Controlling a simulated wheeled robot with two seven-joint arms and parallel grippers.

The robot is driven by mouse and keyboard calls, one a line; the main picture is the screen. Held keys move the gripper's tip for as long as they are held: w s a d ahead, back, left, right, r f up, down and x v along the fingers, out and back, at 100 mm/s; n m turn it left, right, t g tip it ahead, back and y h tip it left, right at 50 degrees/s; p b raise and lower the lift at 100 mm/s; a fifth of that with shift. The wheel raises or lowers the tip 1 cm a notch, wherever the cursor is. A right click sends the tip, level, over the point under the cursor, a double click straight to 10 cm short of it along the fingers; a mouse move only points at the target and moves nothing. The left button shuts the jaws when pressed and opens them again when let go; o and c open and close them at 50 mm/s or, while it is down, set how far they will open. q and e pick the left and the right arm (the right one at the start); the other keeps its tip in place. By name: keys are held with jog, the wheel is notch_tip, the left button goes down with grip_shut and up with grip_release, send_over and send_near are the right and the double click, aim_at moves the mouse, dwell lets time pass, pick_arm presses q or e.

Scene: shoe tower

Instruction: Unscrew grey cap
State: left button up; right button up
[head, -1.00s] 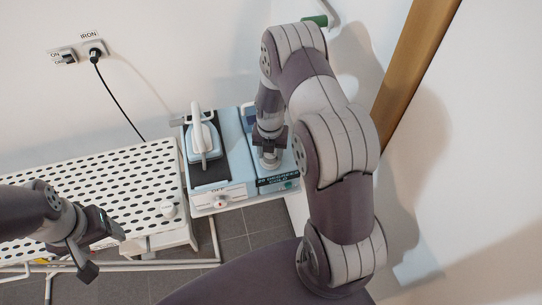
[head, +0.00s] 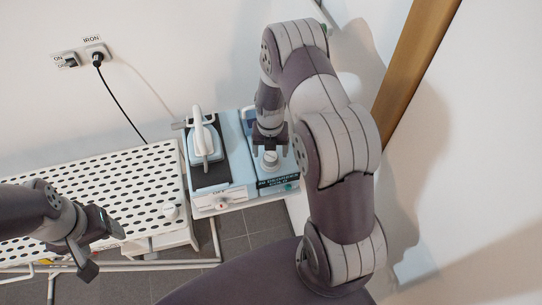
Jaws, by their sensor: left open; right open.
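The grey cap (head: 269,160) sits on top of the light blue unit (head: 250,184), on its right part, just beneath my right gripper. My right gripper (head: 270,149) points down over the cap with its jaws open; whether a finger touches the cap cannot be told. The arm's wrist hides the area behind it. My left gripper (head: 104,250) is open and empty at the lower left, in front of the perforated board.
A white iron (head: 203,138) rests on the unit's dark pad, left of the cap. A white perforated ironing board (head: 110,185) fills the left. A black cord (head: 122,105) runs from the wall socket (head: 97,54). A wooden post (head: 415,70) stands at right.

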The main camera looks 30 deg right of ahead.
aim_at(271, 156)
notch_tip(271, 156, up, 6)
jog(key=p, duration=0.4)
jog(key=shift+r, duration=0.1)
jog(key=shift+c, duration=0.3)
